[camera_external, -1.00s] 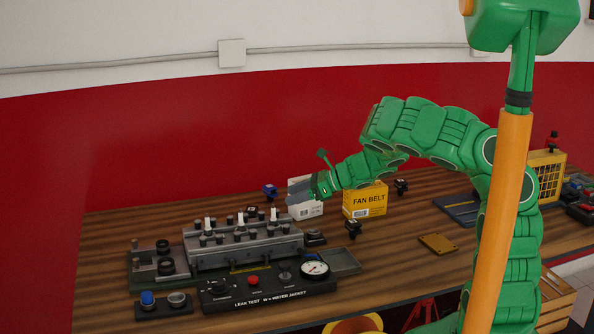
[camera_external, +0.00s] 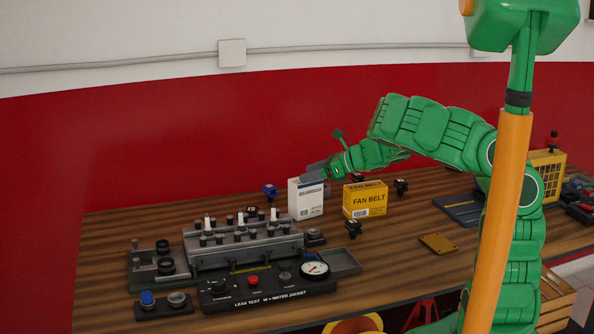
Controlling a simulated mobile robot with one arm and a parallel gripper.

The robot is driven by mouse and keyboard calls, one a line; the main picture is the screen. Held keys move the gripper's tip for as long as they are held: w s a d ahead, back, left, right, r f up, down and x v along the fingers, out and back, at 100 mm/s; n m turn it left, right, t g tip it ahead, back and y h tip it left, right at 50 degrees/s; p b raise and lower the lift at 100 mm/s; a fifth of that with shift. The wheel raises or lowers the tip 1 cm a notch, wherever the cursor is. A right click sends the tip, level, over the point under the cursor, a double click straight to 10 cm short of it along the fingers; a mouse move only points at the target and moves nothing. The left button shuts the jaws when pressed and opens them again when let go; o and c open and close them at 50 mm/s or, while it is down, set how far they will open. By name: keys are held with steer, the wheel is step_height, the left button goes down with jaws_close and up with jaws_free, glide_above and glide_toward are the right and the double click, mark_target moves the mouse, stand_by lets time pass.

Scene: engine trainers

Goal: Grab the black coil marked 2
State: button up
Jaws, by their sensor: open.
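Several small black coil-like parts stand on the bench: one (camera_external: 354,229) in front of the yellow box, one (camera_external: 401,187) to its right, and one (camera_external: 357,178) partly hidden behind it. Another small dark part with a white mark (camera_external: 252,210) shows behind the engine block. Their markings are too small to read, so I cannot tell which bears the 2. A similar blue part (camera_external: 270,191) stands left of the white box. My gripper (camera_external: 310,172) is open and appears empty, over the top of the white box in the picture.
The white box (camera_external: 306,200) and the yellow FAN BELT box (camera_external: 365,199) stand close together below my forearm. The grey engine block (camera_external: 240,248) and leak test panel (camera_external: 265,292) fill the left front. Bare wood lies around the tan plate (camera_external: 438,244).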

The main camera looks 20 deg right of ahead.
steer(key=w+d+m+t+h, duration=0.35)
steer(key=d+m+h, duration=0.2)
steer(key=d, duration=1.15)
steer(key=m+t+h, duration=0.3)
steer(key=m+h, duration=0.3)
glide_above(393, 182)
steer(key=s+d, duration=0.1)
steer(key=s, duration=0.5)
steer(key=shift+g, duration=0.25)
steer(key=f, duration=0.8)
steer(key=shift+w+a+f, duration=0.1)
steer(key=shift+w+a, duration=0.05)
steer(key=shift+a, duration=0.1)
steer(key=shift+w+f, duration=0.15)
steer(key=shift+f, duration=0.45)
steer(key=shift+x, duration=1.05)
steer(key=shift+w+a+f, duration=0.1)
steer(key=shift+w+f, duration=0.05)
steer(key=shift+w, duration=0.5)
steer(key=shift+w+a+f, duration=0.15)
steer(key=shift+w+f, duration=0.05)
steer(key=shift+w, duration=0.4)
steer(key=shift+w+a+f, duration=0.1)
steer(key=shift+w+f, duration=0.05)
steer(key=shift+w, duration=0.5)
steer(key=shift+x, duration=0.75)
steer(key=c, duration=1.2)
